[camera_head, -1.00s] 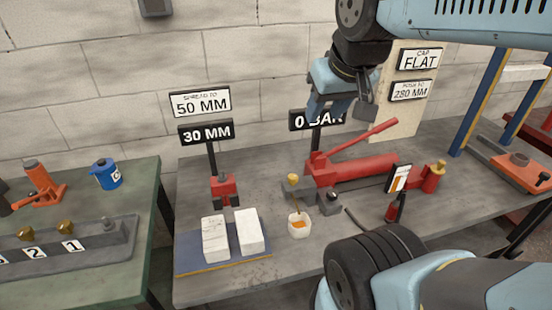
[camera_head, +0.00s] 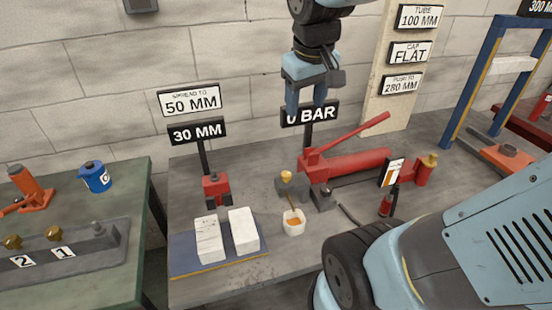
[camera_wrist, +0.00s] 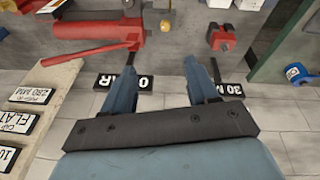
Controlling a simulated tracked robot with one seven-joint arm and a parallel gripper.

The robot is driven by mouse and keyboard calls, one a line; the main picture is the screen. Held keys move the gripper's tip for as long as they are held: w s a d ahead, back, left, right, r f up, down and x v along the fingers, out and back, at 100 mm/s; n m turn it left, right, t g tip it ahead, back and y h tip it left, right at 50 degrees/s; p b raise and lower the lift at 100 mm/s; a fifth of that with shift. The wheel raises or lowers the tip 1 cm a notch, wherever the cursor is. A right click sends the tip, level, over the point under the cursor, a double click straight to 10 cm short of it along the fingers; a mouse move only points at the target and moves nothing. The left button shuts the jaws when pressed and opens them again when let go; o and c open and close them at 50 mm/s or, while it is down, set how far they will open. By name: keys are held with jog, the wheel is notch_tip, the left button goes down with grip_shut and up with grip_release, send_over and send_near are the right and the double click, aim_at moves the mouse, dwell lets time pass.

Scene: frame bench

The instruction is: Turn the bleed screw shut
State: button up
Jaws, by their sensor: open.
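The bleed screw seems to be the small yellow knob (camera_head: 286,177) on the dark block at the left end of the red hand pump (camera_head: 345,164). A thin yellowish line runs from it toward a white cup (camera_head: 293,222) with a little orange liquid inside. My gripper (camera_head: 307,102) is open and empty, up and behind the knob in the picture, with its fingers overlapping the "0 BAR" sign (camera_head: 318,114). In the wrist view, my gripper's two blue fingers (camera_wrist: 160,78) stand apart with nothing between them. A yellow piece (camera_wrist: 166,23), probably the knob, shows at the top edge.
A red spreader (camera_head: 216,188) with two white blocks (camera_head: 242,230) on a blue mat stands left of the cup. The pump's raised red lever (camera_head: 355,136) slants up to the right. A small screen (camera_head: 391,172) stands right of the cup.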

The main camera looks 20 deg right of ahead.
jog(key=w+a+f+n+g+h, duration=0.15)
jog(key=w+f+n+g, duration=0.25)
jog(key=w+f, duration=0.4)
jog(key=n+g, duration=0.2)
jog(key=g, duration=0.1)
send_near(287, 173)
jog(key=shift+h, duration=0.45)
jog(key=x, duration=0.5)
jog(key=a+x, duration=0.1)
jog(key=x, duration=0.2)
jog(key=shift+s+d+f, duration=0.1)
jog(key=shift+s+f, duration=0.15)
jog(key=shift+f, duration=0.15)
jog(key=c, duration=1)
jog(key=shift+d, duration=0.1)
jog(key=shift+c, duration=0.2)
